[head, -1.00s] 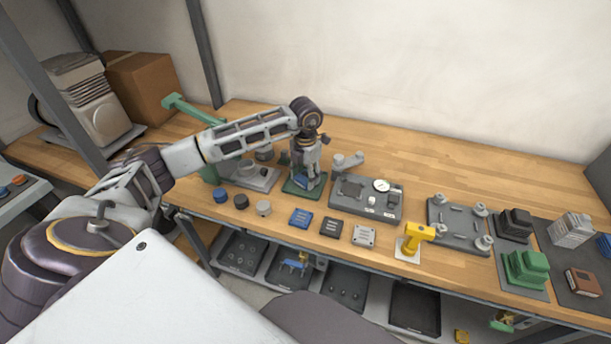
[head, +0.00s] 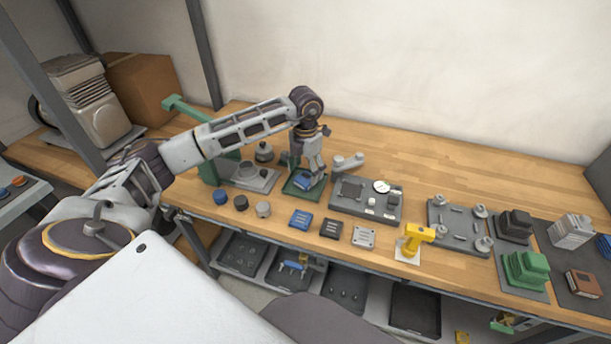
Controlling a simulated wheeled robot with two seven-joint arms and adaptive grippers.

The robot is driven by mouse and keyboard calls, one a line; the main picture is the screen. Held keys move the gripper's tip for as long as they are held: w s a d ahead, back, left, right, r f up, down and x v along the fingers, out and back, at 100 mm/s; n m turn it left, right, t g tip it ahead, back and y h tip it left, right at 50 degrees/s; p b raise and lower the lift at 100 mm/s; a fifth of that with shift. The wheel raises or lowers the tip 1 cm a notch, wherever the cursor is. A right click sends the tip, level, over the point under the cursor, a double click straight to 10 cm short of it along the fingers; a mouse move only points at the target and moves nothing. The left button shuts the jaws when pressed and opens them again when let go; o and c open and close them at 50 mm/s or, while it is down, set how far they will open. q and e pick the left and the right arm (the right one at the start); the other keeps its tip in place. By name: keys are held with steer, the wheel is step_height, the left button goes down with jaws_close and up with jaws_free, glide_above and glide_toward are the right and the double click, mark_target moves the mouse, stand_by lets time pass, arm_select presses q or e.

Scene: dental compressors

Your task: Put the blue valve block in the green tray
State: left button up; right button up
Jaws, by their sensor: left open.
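The green tray (head: 292,192) lies on the bench near its middle. A blue block (head: 304,182), which looks like the valve block, sits inside the tray and is partly hidden by my fingers. My left gripper (head: 314,175) points down over the tray, fingers open, right at the block. I cannot tell whether a finger still touches it. My right gripper is not in view.
Another blue block (head: 300,219) lies at the front edge beside a black block (head: 331,228) and a grey plate (head: 363,236). A grey gauge panel (head: 350,207) stands right of the tray, a green press (head: 212,172) left. The bench behind is clear.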

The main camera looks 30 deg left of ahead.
mark_target(305, 178)
arm_select(q)
step_height(305, 178, up, 9)
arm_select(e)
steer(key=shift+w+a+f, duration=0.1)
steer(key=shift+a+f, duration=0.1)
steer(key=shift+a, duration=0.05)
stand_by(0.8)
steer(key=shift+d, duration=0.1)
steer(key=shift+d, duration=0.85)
